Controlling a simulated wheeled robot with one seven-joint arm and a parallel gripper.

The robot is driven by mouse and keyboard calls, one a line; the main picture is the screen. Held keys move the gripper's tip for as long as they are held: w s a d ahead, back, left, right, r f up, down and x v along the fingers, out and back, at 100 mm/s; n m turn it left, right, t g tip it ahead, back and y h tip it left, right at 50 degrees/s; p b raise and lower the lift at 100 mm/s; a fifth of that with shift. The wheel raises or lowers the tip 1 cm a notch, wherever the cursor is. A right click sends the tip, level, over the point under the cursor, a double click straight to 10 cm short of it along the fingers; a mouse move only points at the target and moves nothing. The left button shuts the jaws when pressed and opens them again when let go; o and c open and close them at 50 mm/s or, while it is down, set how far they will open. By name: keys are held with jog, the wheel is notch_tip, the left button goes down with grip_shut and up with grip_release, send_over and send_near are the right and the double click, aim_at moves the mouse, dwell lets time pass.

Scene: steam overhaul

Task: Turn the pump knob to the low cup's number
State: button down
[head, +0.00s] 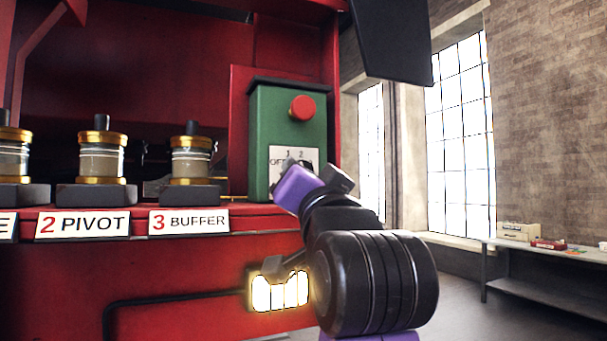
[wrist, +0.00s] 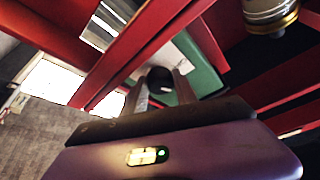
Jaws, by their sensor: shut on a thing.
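The green pump box (head: 262,130) has a red button (head: 303,108) and a white dial plate (head: 305,155) on which OFF, 1 and 2 show. My gripper (head: 308,176) covers the lower part of the plate and hides the knob in the head view. In the wrist view the black knob (wrist: 160,80) sits between the two fingers of my gripper, which is shut on it. Which mark the knob points to cannot be seen. The pivot cup (head: 101,157) stands above label 2, the buffer cup (head: 191,160) above label 3. A further cup (head: 14,158) is cut off at left.
The cups stand on a red ledge (head: 135,215) left of the box. A glowing lamp (head: 279,292) with a black pipe is on the red front below. A dark panel (head: 392,40) hangs at upper right. A grey bench (head: 540,250) stands at far right, with open floor before it.

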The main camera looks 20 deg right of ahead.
dwell(0.4)
jog(key=c, duration=1)
grip_release()
jog(key=shift+o, duration=0.2)
jog(key=b+v, duration=0.1)
jog(key=v, duration=0.6)
jog(key=shift+s+b, duration=0.3)
jog(key=shift+s, duration=0.05)
jog(key=shift+a+f, duration=0.1)
